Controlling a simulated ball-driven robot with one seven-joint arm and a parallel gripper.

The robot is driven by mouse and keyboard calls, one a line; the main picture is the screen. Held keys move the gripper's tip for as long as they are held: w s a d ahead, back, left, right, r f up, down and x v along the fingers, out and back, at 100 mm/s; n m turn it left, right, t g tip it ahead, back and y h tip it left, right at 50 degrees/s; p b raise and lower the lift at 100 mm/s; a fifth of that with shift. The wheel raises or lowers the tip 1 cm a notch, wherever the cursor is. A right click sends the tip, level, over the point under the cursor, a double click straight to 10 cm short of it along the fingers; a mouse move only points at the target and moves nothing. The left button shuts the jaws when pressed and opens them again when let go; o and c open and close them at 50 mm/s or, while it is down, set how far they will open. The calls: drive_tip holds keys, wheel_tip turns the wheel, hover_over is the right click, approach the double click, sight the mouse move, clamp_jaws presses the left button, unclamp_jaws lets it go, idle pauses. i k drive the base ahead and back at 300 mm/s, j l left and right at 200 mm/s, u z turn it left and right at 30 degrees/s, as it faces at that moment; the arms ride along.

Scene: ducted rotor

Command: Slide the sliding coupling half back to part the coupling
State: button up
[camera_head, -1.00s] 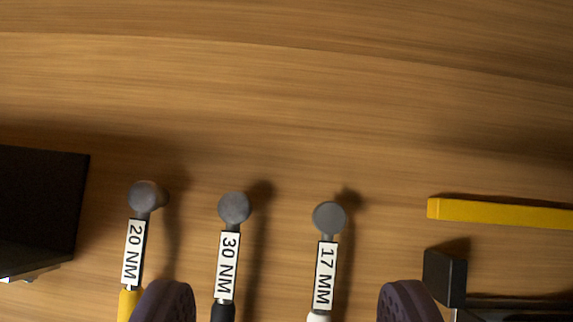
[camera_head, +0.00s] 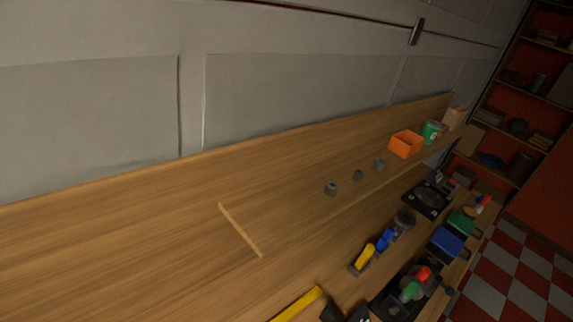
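I cannot single out the sliding coupling half. The bench shows small and tilted in the lower right of the head camera view. A black base (camera_head: 383,303) there carries a greyish round part with a red piece (camera_head: 422,273) and a green piece (camera_head: 410,290); I cannot tell if this is the coupling. A black square unit with a round, ring-like middle (camera_head: 432,198) lies farther back on the bench. My gripper is not in view.
A wooden board and a grey panelled wall (camera_head: 290,95) fill much of the view. An orange bin (camera_head: 406,144) and green can (camera_head: 431,132) stand on a shelf. Blue (camera_head: 446,242) and green boxes (camera_head: 461,221), yellow and blue handled items (camera_head: 366,258) crowd the bench. A yellow bar (camera_head: 297,304) is nearest.

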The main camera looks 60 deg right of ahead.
sight(433, 276)
drive_tip(key=z, duration=2.85)
